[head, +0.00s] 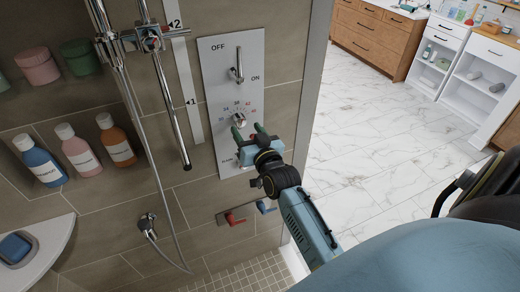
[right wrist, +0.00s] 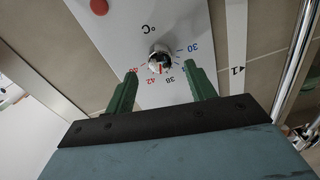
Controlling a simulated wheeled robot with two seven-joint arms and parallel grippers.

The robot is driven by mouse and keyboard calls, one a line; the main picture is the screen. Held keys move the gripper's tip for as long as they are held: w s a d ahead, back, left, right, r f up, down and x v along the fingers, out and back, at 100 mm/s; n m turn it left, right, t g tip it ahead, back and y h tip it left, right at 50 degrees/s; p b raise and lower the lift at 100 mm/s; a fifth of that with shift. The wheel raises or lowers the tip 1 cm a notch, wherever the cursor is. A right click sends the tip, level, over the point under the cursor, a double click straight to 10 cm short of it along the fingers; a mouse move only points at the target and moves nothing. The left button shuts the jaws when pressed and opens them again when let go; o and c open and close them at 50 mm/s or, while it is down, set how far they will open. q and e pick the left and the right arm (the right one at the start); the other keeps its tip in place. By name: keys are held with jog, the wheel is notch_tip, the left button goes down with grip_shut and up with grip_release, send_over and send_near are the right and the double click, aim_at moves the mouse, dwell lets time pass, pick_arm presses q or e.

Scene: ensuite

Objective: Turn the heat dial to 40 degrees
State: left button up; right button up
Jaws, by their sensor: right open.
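The heat dial (head: 239,120) is a small chrome knob on a pale wall panel (head: 215,75), with a printed temperature scale around it. In the right wrist view the dial (right wrist: 159,58) appears upside down, with a red mark pointing between the printed 38 and 42. My right gripper (head: 248,131) is open in front of the panel, just below the dial in the head view. In the right wrist view its green fingers (right wrist: 163,75) are spread to either side of the dial, tips close to it. Contact cannot be told. My left gripper is not in view.
Above the dial is an ON/OFF lever (head: 238,66). A shower rail (head: 170,95) with a hose stands left of the panel, and bottles (head: 80,150) sit in a niche. Open floor (head: 380,130) lies right.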

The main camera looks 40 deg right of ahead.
jog(key=s+a+b, duration=0.1)
jog(key=s+a, duration=0.1)
jog(key=s, duration=0.8)
jog(key=s+a+f+n+g+y+b, duration=0.1)
jog(key=s+a+f+g+b, duration=0.25)
jog(key=f, duration=1.05)
jog(key=s+a+f+n+g+y+b, duration=0.15)
jog(key=s+f, duration=0.25)
jog(key=f, duration=1)
jog(key=s+a+f+n+g+y+b, duration=0.1)
jog(key=s+a+f+g+b, duration=0.25)
jog(key=f, duration=1.05)
jog(key=s+d+f+n+g+b, duration=0.1)
jog(key=s+f+g, duration=0.3)
jog(key=s+f, duration=0.6)
jog(key=s+d+f+n+g+b, duration=0.1)
jog(key=s+f+n+g+b, duration=0.1)
jog(key=s+f, duration=0.9)
jog(key=s+g+b, duration=0.1)
jog(key=s+g, duration=0.1)
jog(key=s, duration=0.5)
jog(key=shift+o, duration=0.2)
jog(key=shift+w+a, duration=0.1)
